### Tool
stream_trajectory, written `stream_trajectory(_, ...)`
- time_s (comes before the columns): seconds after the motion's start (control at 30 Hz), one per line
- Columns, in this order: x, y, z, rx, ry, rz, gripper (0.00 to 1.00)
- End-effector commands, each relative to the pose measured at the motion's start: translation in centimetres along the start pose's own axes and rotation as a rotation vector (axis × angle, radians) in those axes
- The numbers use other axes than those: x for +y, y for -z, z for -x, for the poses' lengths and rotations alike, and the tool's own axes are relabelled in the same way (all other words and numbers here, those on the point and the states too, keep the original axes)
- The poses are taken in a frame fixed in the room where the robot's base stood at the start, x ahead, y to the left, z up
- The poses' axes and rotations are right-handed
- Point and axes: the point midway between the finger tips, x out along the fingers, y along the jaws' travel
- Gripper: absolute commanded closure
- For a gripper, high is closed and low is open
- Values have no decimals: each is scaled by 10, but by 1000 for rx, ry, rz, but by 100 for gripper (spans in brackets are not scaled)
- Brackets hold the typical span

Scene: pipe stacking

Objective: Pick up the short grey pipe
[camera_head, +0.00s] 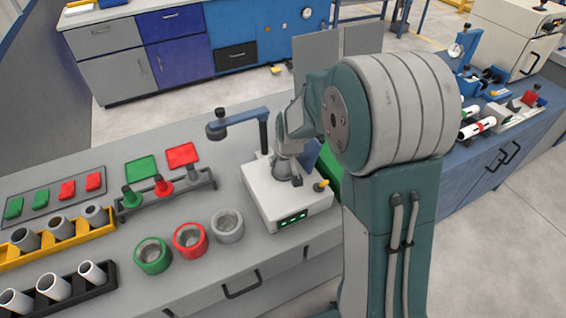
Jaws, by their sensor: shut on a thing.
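My gripper (291,168) is above the white box (285,195) with green lights on its front, right of centre. It is shut on a small grey piece. My arm and the small view hide most of that piece, so I cannot tell its shape or whether it touches the box. Several grey pipes (60,228) lie tilted in the yellow rack (70,243) at the left, apart from my gripper. White pipes (54,287) lie in the black rack (75,292) at the lower left.
Green (153,256), red (190,240) and grey (228,225) round holders stand left of the white box. A blue-grey arm on a post (240,122) rises behind it. A stand with green and red pegs (165,200) is farther left. Bare bench top (225,180) lies between.

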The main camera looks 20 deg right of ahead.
Motion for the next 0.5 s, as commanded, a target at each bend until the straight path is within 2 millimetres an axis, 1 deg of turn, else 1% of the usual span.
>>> stream_trajectory(0.27,0,1,2,-2,0,0,86)
stream_trajectory(0.37,0,4,10,2,0,0,86)
stream_trajectory(0.5,0,12,29,3,0,-1,86)
